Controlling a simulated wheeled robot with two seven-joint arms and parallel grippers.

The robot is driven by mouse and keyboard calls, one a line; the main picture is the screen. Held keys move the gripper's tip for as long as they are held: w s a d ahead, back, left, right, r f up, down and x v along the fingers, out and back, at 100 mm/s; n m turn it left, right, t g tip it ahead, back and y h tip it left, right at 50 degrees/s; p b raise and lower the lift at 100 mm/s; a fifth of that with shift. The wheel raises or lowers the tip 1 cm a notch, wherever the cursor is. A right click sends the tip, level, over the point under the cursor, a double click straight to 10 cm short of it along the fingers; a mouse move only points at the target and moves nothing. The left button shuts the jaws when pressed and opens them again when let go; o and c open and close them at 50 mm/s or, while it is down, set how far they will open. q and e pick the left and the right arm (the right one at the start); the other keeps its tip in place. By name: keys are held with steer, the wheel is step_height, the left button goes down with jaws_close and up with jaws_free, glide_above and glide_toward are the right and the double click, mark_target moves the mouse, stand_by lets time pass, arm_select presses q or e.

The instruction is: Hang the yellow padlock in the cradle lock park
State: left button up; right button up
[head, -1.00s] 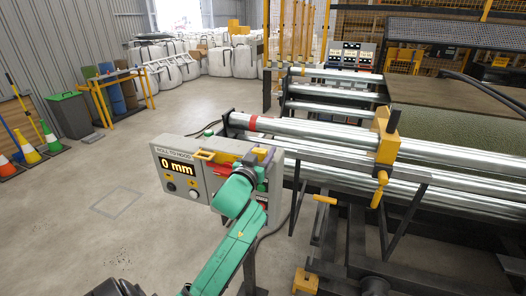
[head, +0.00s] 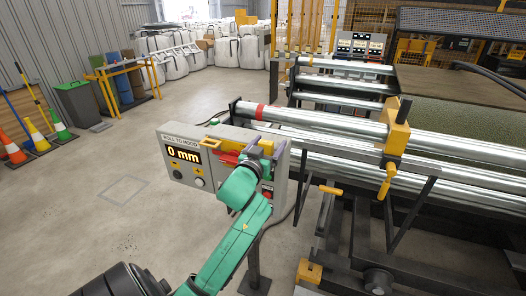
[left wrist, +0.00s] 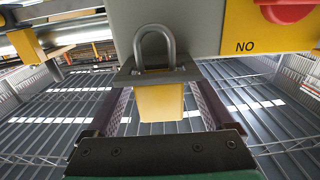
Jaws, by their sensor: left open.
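The yellow padlock (left wrist: 160,102) shows in the left wrist view with its grey shackle (left wrist: 154,45) pointing up. Its body hangs below a dark bracket (left wrist: 128,76), which I take for the lock park, at the lower edge of the grey control box. The shackle rises above the bracket. My left gripper (left wrist: 163,112) is open, with one finger on each side of the padlock body and a gap beside it. In the head view my left gripper (head: 258,165) is at the control box (head: 178,178), and my own arm hides much of it. My right gripper is not in view.
A red knob (left wrist: 287,11) on a yellow plate sits right of the bracket. Steel rollers (head: 330,125) and a yellow clamp (head: 396,137) lie right of the box. The floor left of the box is clear.

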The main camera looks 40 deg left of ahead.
arm_select(q)
steer(key=p+v, duration=0.2)
steer(key=v, duration=1.2)
